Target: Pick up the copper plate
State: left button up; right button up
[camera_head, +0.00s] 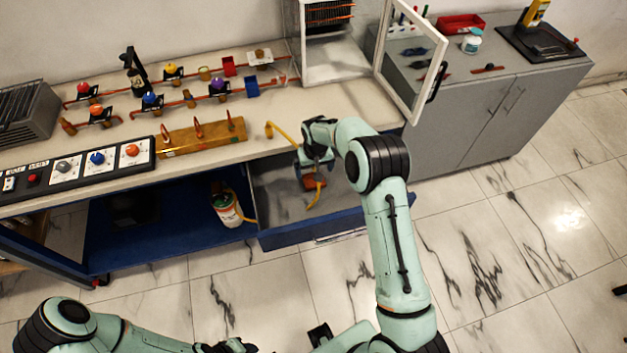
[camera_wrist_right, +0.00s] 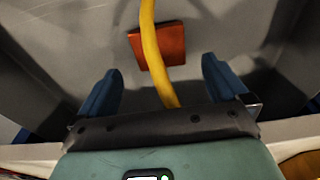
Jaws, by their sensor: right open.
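The copper plate (camera_head: 317,183) is a small flat orange-brown square lying in the open drawer. In the right wrist view the copper plate (camera_wrist_right: 174,42) lies beyond the fingertips, with a yellow hose (camera_wrist_right: 150,45) crossing in front of part of it. My right gripper (camera_head: 314,172) reaches down into the drawer over the plate. In the wrist view its two blue fingers are wide apart with nothing between them but the hose passing through the view; I cannot tell whether it touches the hose. My left arm is low at the left, its gripper (camera_head: 228,347) cut by the bottom edge, jaws unclear.
The drawer (camera_head: 340,222) has raised walls around the plate. The yellow hose (camera_head: 285,131) hangs from the bench edge into it. A gold block with copper pegs (camera_head: 203,137) stands on the bench. A spray can (camera_head: 226,208) stands left of the drawer. An open cabinet door (camera_head: 411,65) is behind.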

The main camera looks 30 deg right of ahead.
jog(key=shift+f+p, duration=0.3)
jog(key=shift+f, duration=2.5)
jog(key=c, duration=1.1)
jog(key=shift+r, duration=0.1)
jog(key=shift+c, duration=1.4)
jog(key=shift+r, duration=0.1)
